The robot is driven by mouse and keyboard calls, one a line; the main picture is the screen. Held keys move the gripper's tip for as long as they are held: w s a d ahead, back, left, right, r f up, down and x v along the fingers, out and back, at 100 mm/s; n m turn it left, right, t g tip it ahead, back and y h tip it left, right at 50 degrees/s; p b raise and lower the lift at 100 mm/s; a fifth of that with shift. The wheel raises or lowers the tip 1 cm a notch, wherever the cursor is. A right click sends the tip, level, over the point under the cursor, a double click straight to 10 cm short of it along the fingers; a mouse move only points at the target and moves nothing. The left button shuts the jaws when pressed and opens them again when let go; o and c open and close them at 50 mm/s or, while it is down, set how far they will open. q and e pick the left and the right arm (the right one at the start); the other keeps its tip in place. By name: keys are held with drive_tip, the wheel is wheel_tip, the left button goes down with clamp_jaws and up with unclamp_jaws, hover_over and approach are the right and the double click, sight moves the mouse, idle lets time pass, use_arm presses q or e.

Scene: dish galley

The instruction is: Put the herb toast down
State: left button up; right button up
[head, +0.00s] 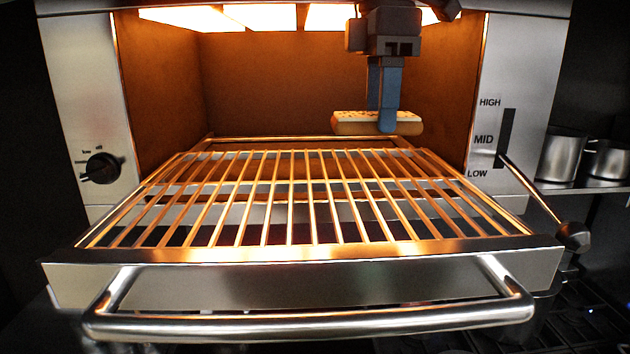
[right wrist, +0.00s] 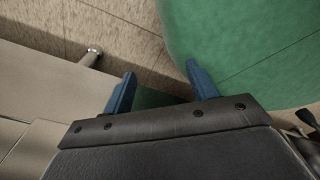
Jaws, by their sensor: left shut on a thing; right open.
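The herb toast (head: 350,122) is a pale, speckled slab with a browned edge, at the back right inside the glowing grill in the head view. My left gripper (head: 386,128) points down with its blue fingers shut on the toast. The toast is level and close over the back of the wire rack (head: 290,253); whether it touches the rack I cannot tell. My right gripper (right wrist: 160,88) is open and empty in the right wrist view, over the floor beside a green surface.
The rack is bare and pulled out, with a steel front handle (head: 310,325). The grill's walls and glowing top enclose the back. A lever (head: 540,200) sticks out at right, near metal cups (head: 562,155) on a shelf. A dark knob (head: 102,168) is at left.

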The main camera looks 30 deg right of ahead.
use_arm(q)
drive_tip(key=b, duration=0.1)
hover_over(311, 200)
wheel_tip(311, 200, down, 5)
drive_tip(key=shift+f, duration=0.1)
wheel_tip(311, 200, down, 4)
drive_tip(key=shift+b, duration=0.4)
use_arm(e)
wheel_tip(311, 200, down, 2)
drive_tip(key=shift+f, duration=0.1)
use_arm(q)
drive_tip(key=shift+f, duration=0.15)
drive_tip(key=o, duration=0.7)
drive_tip(key=shift+o, duration=1.3)
use_arm(e)
drive_tip(key=shift+w, duration=0.65)
drive_tip(key=shift+s, duration=0.1)
